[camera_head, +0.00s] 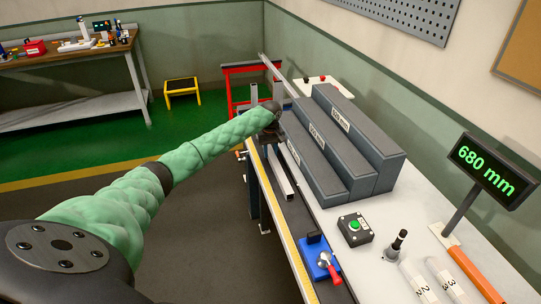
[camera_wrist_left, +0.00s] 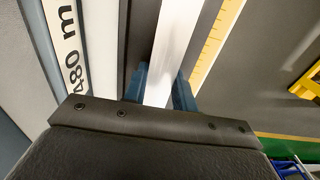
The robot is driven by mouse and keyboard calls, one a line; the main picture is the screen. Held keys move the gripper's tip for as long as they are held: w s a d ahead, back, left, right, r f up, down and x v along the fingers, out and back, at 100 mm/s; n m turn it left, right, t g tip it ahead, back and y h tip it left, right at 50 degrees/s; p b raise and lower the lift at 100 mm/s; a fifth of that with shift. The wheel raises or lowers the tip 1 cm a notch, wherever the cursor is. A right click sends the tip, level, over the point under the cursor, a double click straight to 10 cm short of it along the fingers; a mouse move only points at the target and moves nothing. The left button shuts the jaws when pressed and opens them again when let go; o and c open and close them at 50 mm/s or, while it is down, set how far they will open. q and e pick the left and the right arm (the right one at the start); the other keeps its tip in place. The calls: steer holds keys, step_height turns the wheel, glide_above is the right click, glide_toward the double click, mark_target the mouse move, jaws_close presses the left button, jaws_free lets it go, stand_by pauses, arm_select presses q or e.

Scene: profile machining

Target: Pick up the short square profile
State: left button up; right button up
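A pale, straight square profile (camera_head: 281,172) runs along the front side of the bench beside the stepped grey blocks, its near end toward me. In the left wrist view the profile (camera_wrist_left: 170,60) passes between the two blue fingers of my left gripper (camera_wrist_left: 159,92). The fingers sit close against both sides, with no clear gap, so the gripper looks shut on it. In the head view my left gripper (camera_head: 271,124) is at the profile's far part, with its fingers hidden. Whether the profile touches the surface below cannot be told. My right gripper is not in view.
Stepped grey blocks (camera_head: 331,150) with length labels stand right beside the profile; a "480 m" label (camera_wrist_left: 73,55) shows close by. A green-button box (camera_head: 355,229), a blue fixture with a red handle (camera_head: 321,257) and a "680 mm" display (camera_head: 490,168) are nearer.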

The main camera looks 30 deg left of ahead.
arm_select(q)
jaws_close()
steer(key=shift+d+r, duration=0.1)
steer(key=shift+r, duration=0.05)
